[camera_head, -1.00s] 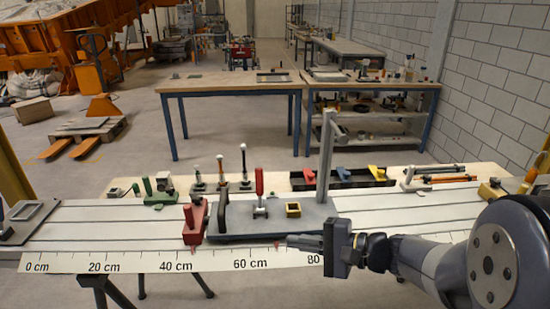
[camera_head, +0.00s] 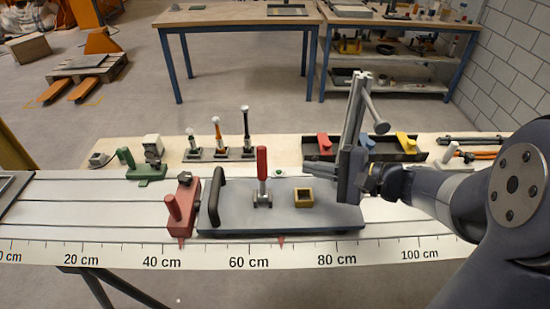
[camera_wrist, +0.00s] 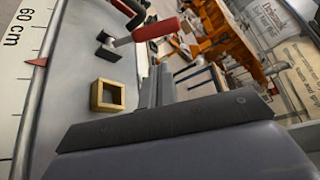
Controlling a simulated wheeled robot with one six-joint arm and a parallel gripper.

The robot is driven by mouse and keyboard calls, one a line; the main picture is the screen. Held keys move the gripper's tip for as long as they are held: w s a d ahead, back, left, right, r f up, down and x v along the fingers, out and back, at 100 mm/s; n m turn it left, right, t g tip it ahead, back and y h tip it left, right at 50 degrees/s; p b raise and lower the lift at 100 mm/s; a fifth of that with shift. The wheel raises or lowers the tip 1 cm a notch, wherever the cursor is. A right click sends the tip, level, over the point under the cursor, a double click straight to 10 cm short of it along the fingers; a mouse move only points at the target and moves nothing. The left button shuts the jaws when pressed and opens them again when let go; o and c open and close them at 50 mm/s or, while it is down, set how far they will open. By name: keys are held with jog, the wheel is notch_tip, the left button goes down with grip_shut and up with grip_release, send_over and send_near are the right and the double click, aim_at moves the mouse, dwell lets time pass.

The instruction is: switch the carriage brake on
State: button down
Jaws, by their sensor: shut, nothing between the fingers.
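The carriage (camera_head: 235,217) is a grey plate on the rail bed, with a black handle (camera_head: 216,196) at its left end. A lever with a red grip (camera_head: 262,164) stands upright on its middle; in the wrist view its red grip (camera_wrist: 156,30) lies near the top. A yellow square socket (camera_head: 303,205) sits right of the lever and also shows in the wrist view (camera_wrist: 96,96). My gripper (camera_head: 308,171) is shut and empty, above the carriage, right of the lever and apart from it, fingers pointing left. My wrist hides part of the carriage's right end.
A red block (camera_head: 183,211) with a knob stands at the carriage's left end. A ruler (camera_head: 205,257) runs along the front. Behind are a green fixture (camera_head: 150,172), several upright pegs, and a dark tray (camera_head: 412,154) with coloured pieces. The air left of my fingers, up to the lever, looks clear.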

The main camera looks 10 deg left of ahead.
aim_at(262, 173)
jog(key=p+x, duration=0.1)
jog(key=x, duration=0.9)
jog(key=shift+s+f+b, duration=0.1)
jog(key=shift+f+b, duration=0.05)
jog(key=shift+b, duration=0.3)
